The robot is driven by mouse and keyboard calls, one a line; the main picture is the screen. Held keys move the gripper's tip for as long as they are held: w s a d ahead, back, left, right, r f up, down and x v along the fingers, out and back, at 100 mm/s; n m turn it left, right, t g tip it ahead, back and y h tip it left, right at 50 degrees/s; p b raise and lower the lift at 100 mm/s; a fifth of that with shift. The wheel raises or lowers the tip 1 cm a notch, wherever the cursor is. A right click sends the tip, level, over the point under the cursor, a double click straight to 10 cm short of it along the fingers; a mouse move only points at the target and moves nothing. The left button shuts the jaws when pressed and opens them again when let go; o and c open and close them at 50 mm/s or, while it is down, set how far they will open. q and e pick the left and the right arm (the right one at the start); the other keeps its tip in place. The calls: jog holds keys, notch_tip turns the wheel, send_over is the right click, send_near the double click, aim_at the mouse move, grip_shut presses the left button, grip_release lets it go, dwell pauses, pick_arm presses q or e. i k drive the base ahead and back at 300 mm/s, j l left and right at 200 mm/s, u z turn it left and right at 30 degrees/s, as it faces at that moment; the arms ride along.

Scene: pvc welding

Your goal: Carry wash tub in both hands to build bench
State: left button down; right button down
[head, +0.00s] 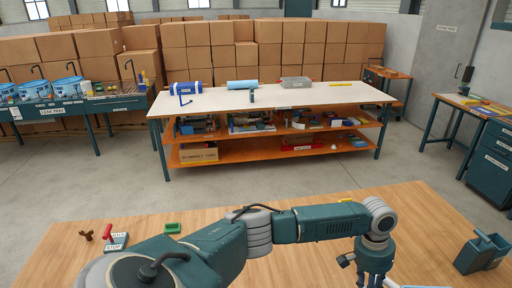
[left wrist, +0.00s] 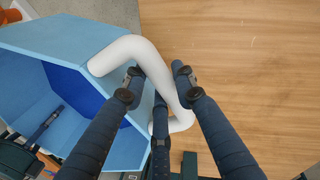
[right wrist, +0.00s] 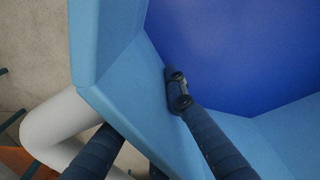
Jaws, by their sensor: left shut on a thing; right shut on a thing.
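The wash tub is light blue with a darker blue inside and a white handle. In the left wrist view the tub (left wrist: 115,88) fills the left side. My left gripper (left wrist: 157,80) has its fingers around the white handle, shut on it. The left gripper also shows at the lower right of the head view (head: 375,262), partly cut off. In the right wrist view the tub (right wrist: 150,100) fills most of the picture. My right gripper (right wrist: 141,108) is shut on the tub's wall, one finger inside and another outside. The tub is not clearly visible in the head view.
A wooden worktop (head: 425,210) lies under my left arm, with a red-handled item (head: 108,235), a green block (head: 173,228) and a teal box (head: 480,253). Beyond open floor (head: 260,178) stands a white-topped bench (head: 330,98) with shelves; its label is too small to read.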

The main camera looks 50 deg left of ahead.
aim_at(267, 254)
jog(key=i+j+u, duration=0.1)
jog(key=u, duration=0.3)
jog(key=i+u, duration=0.3)
jog(key=u, duration=0.15)
jog(key=i+u, duration=0.2)
jog(key=u, duration=0.2)
jog(key=i+l+u, duration=0.15)
jog(key=u, duration=0.65)
jog(key=i, duration=0.05)
